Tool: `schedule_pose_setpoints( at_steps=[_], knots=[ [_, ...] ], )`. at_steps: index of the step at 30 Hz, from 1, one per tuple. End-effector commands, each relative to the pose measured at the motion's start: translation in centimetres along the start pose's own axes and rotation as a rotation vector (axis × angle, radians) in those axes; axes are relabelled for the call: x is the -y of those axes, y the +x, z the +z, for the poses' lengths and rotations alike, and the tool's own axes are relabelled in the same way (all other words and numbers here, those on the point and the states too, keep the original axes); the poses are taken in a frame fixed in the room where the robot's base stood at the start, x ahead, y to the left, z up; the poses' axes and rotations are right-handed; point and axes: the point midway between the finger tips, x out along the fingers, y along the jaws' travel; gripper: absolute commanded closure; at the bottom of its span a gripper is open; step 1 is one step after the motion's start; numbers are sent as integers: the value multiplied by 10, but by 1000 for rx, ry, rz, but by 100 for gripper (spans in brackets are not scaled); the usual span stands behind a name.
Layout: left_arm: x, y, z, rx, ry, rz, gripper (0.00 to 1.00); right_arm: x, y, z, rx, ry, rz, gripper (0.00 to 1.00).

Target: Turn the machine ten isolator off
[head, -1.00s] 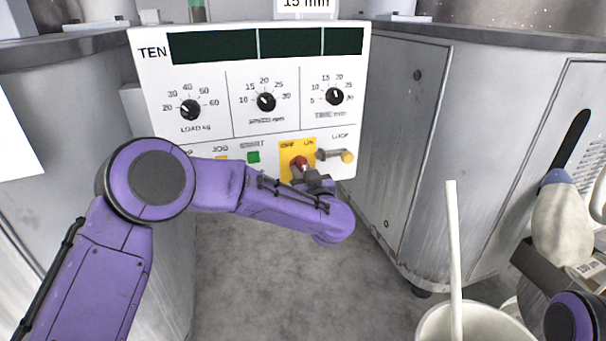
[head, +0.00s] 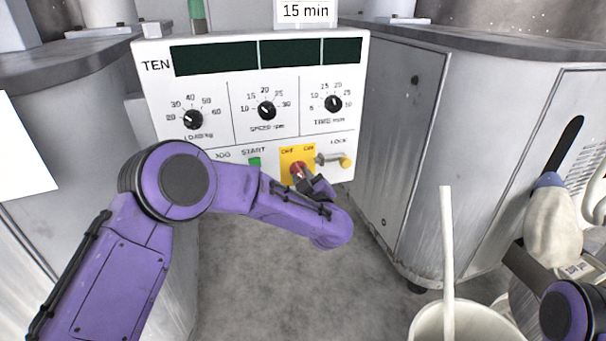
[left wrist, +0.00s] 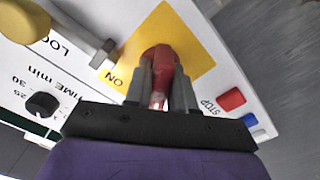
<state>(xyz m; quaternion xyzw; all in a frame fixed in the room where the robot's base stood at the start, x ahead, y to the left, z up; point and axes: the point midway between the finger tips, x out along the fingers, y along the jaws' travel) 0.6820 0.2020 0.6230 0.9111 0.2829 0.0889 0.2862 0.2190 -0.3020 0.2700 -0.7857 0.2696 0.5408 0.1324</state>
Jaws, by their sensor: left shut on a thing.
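The machine ten control panel (head: 240,140) is white and marked TEN. Its isolator is a red handle (head: 297,168) on a yellow plate (head: 286,155) with OFF at the left and ON at the right. My left gripper (head: 308,182) is at the handle. In the left wrist view the gripper (left wrist: 160,90) is shut on the red handle (left wrist: 160,58), one finger each side, in front of the yellow plate (left wrist: 194,45). ON is readable there; OFF is hidden. The handle's exact angle is hard to tell. My right arm shows only partly at the lower right; its fingers are unclear.
A lock with a yellow knob (head: 345,162) sits right beside the isolator. A green START button (head: 254,162) is to its left. A red STOP button (left wrist: 231,99) is close to the gripper. A white bucket (head: 425,318) with a stick stands lower right, near a beige item (head: 553,225).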

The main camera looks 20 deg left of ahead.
Motion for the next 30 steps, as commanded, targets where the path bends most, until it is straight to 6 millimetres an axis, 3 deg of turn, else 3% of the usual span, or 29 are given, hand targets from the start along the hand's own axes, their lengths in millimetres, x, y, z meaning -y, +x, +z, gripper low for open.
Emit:
schedule_pose_setpoints(
  at_steps=[12,27,28,30],
  knots=[
    [0,0,0,1,-172,0,100,-1,-6,-2,0,0,0,57],
    [0,-1,1,1,-194,-1,100,-1,-6,-3,0,0,0,57],
    [0,-1,1,1,-194,-1,73,-1,-6,-3,0,0,0,57],
    [0,-1,1,1,-193,-1,55,-1,-6,-3,0,0,0,57]
  ],
)
